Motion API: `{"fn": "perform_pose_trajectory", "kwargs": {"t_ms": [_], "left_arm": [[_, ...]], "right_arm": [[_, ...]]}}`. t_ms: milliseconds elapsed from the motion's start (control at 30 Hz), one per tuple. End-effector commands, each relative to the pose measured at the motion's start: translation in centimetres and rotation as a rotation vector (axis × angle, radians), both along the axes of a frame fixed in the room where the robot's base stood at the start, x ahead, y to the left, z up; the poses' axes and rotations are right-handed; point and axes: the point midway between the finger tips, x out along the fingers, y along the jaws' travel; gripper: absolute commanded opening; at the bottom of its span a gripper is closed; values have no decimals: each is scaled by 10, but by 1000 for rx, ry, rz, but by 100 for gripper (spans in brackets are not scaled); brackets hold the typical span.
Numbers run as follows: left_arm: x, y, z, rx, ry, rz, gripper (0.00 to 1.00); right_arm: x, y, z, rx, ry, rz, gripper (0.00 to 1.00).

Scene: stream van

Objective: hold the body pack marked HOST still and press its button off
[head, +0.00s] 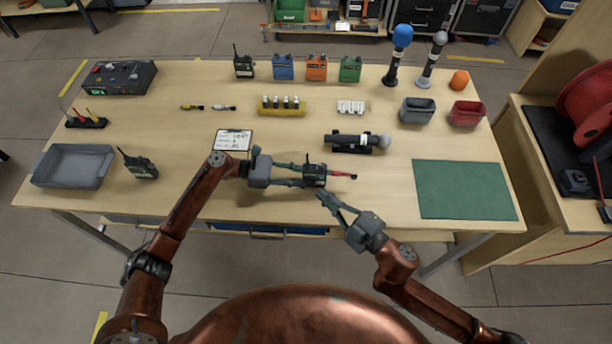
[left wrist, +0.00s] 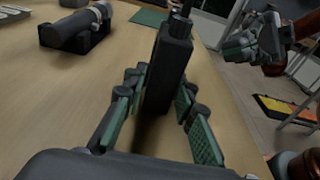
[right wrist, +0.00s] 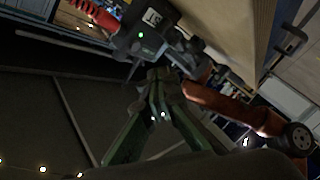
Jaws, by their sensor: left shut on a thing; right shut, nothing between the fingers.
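My left gripper (head: 300,174) is shut on a black body pack (head: 315,172) with a red coiled piece on its right side, over the table's front middle. In the left wrist view the pack (left wrist: 170,66) stands between the two green-padded fingers (left wrist: 160,105). In the right wrist view the pack (right wrist: 133,42) shows a lit green light (right wrist: 141,35) and a white label (right wrist: 152,17) that I cannot read. My right gripper (head: 326,199) is shut and empty, just in front of the pack. Its fingertips (right wrist: 160,80) appear close below the pack; contact is unclear.
Black (head: 244,67), blue (head: 283,67), orange (head: 316,68) and green packs (head: 350,69) stand at the back. Another black pack (head: 138,165) is beside the grey tray (head: 73,167). A clipboard (head: 234,140), a microphone in a cradle (head: 356,142) and a green mat (head: 465,190) lie nearby.

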Motion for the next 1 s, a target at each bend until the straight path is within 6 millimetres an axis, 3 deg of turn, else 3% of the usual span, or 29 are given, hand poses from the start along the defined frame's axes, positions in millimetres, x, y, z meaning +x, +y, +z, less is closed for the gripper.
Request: {"fn": "perform_pose_trajectory", "kwargs": {"t_ms": [100,333,1000], "left_arm": [[0,0,0,0,0,0,0],[0,0,0,1,0,0,0],[0,0,0,1,0,0,0]], "right_arm": [[16,0,1,-1,-2,-1,0],[35,0,0,1,-1,-1,0],[38,0,0,0,0,0,0]]}}
